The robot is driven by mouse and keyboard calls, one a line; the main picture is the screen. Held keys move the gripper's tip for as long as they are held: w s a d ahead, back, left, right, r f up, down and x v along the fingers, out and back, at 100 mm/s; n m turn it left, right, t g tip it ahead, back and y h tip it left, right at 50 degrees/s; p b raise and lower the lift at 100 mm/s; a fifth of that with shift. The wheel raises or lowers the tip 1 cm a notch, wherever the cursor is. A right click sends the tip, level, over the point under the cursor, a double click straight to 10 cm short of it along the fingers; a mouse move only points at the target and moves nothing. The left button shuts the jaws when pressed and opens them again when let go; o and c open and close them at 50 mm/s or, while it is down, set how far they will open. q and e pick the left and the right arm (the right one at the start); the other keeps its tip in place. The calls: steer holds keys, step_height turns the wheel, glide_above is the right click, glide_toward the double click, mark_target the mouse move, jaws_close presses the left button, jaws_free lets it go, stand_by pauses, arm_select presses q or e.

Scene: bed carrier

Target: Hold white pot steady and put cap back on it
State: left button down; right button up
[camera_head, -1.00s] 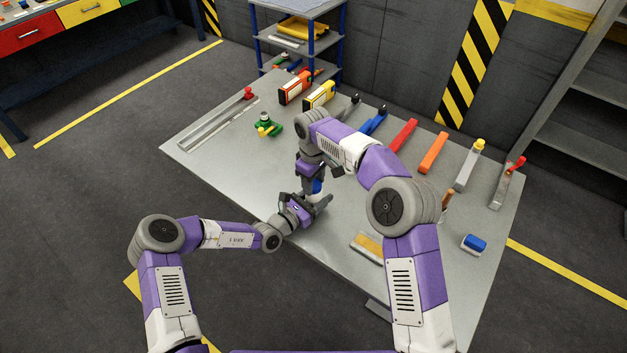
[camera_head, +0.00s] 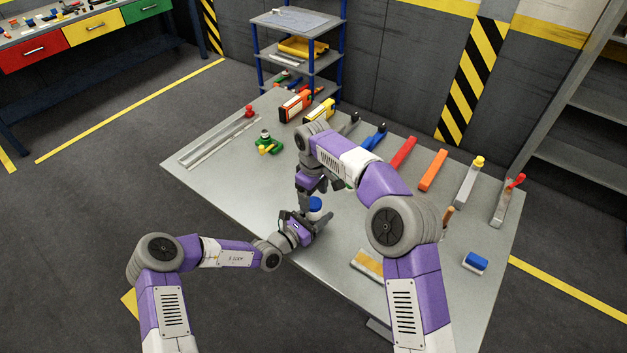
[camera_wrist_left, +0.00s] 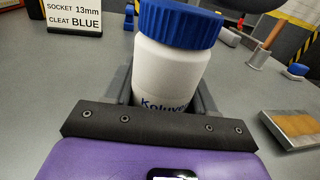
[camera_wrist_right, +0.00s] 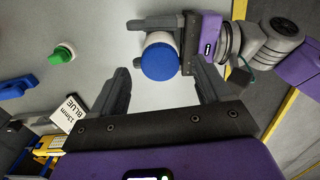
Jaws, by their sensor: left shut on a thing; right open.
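The white pot (camera_wrist_left: 168,75) stands upright between the fingers of my left gripper (camera_head: 314,226), which is shut on it. The blue cap (camera_wrist_left: 180,22) sits on top of the pot, with no clear gap or tilt between them. In the right wrist view the cap's round blue top (camera_wrist_right: 159,62) faces the camera, with part of the white body beside it. My right gripper (camera_head: 310,199) is above the cap, open and empty. Its fingers appear to be clear of the cap. In the head view the cap (camera_head: 315,205) shows just below the right gripper, and the pot's body is mostly hidden.
On the grey table (camera_head: 215,165) stand a green clamp-like part (camera_head: 267,144), orange and yellow boxes (camera_head: 294,105), and a row of coloured-handled bars (camera_head: 432,170). A small sign (camera_wrist_left: 73,16) is near the pot. A brush-like block (camera_head: 369,264) and blue-topped block (camera_head: 475,262) lie right.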

step_height(320, 180, up, 10)
stand_by(0.4)
arm_select(q)
steer(key=shift+c, duration=1.4)
jaws_free()
steer(key=p+v, duration=0.1)
steer(key=v, duration=0.6)
steer(key=shift+s+a, duration=0.25)
arm_select(e)
steer(key=shift+r, duration=0.75)
arm_select(q)
steer(key=shift+r, duration=0.1)
